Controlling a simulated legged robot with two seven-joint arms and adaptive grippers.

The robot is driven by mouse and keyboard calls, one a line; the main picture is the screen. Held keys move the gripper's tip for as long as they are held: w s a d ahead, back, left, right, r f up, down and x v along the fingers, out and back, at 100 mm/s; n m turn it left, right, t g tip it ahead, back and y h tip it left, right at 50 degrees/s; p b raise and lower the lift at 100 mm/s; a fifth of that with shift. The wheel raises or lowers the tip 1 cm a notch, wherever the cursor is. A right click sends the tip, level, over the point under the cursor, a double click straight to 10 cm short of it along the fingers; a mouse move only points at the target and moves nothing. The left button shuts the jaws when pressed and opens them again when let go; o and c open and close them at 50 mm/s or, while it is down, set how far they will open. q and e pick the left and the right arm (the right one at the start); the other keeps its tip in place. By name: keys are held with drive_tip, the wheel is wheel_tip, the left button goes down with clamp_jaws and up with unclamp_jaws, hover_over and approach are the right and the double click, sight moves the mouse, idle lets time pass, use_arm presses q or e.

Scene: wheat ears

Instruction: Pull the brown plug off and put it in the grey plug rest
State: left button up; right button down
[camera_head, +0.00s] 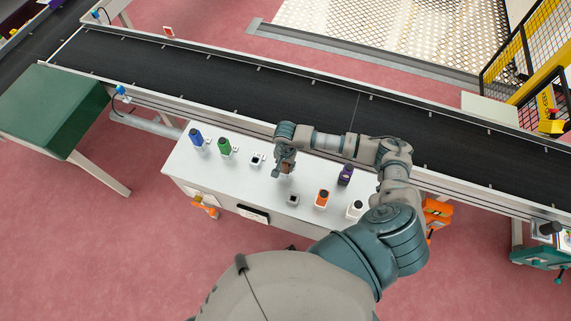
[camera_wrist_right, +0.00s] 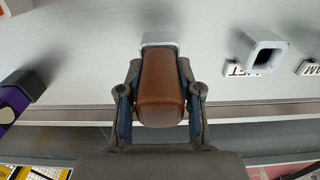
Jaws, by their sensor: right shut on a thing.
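The brown plug (camera_wrist_right: 162,90) is between the fingers of my right gripper (camera_wrist_right: 160,100), which is shut on it. A pale grey collar (camera_wrist_right: 160,38) shows at the plug's far end; I cannot tell whether the plug is still seated in it. In the head view my right gripper (camera_head: 284,170) is over the middle of the white table and mostly hides the plug. A small grey square holder (camera_head: 292,200), dark in its middle, stands nearer the front edge. Another square holder (camera_head: 257,160) is left of the gripper; a hollow one shows at right in the wrist view (camera_wrist_right: 263,52). My left gripper is out of view.
On the white table (camera_head: 240,185) stand blue (camera_head: 196,138) and green (camera_head: 224,146) plugs at left, and purple (camera_head: 345,174), orange (camera_head: 322,198) and black-topped white (camera_head: 355,208) ones at right. A dark conveyor (camera_head: 300,88) runs behind. My right forearm crosses the table's right side.

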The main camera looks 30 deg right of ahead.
drive_tip(key=shift+r, duration=0.6)
drive_tip(key=c, duration=1.4)
unclamp_jaws()
clamp_jaws()
drive_tip(key=shift+r+p, duration=0.85)
drive_tip(key=shift+r, duration=0.3)
